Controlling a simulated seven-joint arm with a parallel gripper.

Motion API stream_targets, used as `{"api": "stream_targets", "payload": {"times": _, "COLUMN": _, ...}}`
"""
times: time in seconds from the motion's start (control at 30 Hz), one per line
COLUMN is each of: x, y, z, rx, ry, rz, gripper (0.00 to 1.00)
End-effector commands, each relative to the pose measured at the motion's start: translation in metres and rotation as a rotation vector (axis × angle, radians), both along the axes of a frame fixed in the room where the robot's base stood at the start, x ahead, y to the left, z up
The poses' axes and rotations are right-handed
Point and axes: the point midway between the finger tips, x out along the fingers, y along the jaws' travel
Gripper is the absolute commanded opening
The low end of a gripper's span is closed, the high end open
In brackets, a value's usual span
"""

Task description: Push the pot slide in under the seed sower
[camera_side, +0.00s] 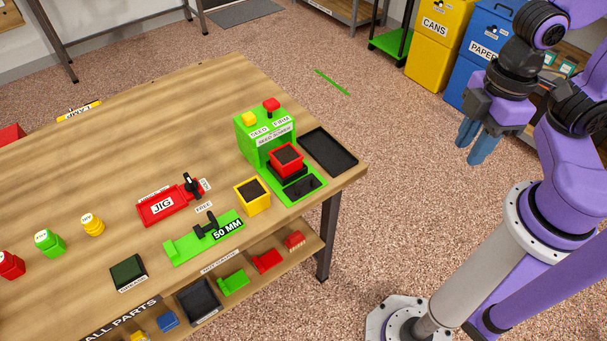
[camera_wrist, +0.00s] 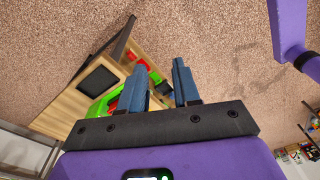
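The seed sower (camera_side: 243,140) is a green stand at the right end of the wooden bench, with a yellow and a red button on top, labelled SEED and FIRM. The pot slide (camera_side: 291,172) appears as a dark piece on the sower's green base. A red pot filled with dark soil (camera_side: 286,158) sits on it, at the front of the sower's opening. My gripper (camera_side: 478,145) is open and empty, off the bench to the right and well apart from the slide. Its blue fingers stand apart in the wrist view (camera_wrist: 160,88), partly hiding the green sower.
A black tray (camera_side: 328,151) lies right of the sower at the bench edge. A yellow pot (camera_side: 252,197) stands left of its base. A red jig (camera_side: 170,206) and a green 50 MM gauge (camera_side: 204,238) lie further left. Floor between gripper and bench is clear.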

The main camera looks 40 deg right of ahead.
Motion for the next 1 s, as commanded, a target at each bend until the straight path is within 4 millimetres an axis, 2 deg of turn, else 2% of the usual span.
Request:
{"api": "stream_targets", "payload": {"times": 0.03, "x": 0.002, "y": 0.009, "z": -0.007, "rx": 0.021, "ry": 0.003, "rz": 0.018, "gripper": 0.14}}
{"api": "stream_targets", "payload": {"times": 0.07, "x": 0.003, "y": 0.016, "z": -0.011, "rx": 0.04, "ry": 0.003, "rz": 0.033, "gripper": 0.04}}
{"api": "stream_targets", "payload": {"times": 0.1, "x": 0.005, "y": 0.026, "z": -0.017, "rx": 0.069, "ry": 0.0, "rz": 0.053, "gripper": 0.0}}
{"api": "stream_targets", "payload": {"times": 0.3, "x": 0.025, "y": 0.075, "z": -0.051, "rx": 0.211, "ry": -0.071, "rz": 0.142, "gripper": 0.0}}
{"api": "stream_targets", "payload": {"times": 0.5, "x": 0.057, "y": 0.105, "z": -0.084, "rx": 0.29, "ry": -0.226, "rz": 0.204, "gripper": 0.0}}
{"api": "stream_targets", "payload": {"times": 0.63, "x": 0.08, "y": 0.114, "z": -0.101, "rx": 0.296, "ry": -0.356, "rz": 0.242, "gripper": 0.0}}
{"api": "stream_targets", "payload": {"times": 0.8, "x": 0.104, "y": 0.114, "z": -0.115, "rx": 0.269, "ry": -0.498, "rz": 0.285, "gripper": 0.0}}
{"api": "stream_targets", "payload": {"times": 1.0, "x": 0.116, "y": 0.114, "z": -0.12, "rx": 0.249, "ry": -0.567, "rz": 0.306, "gripper": 0.0}}
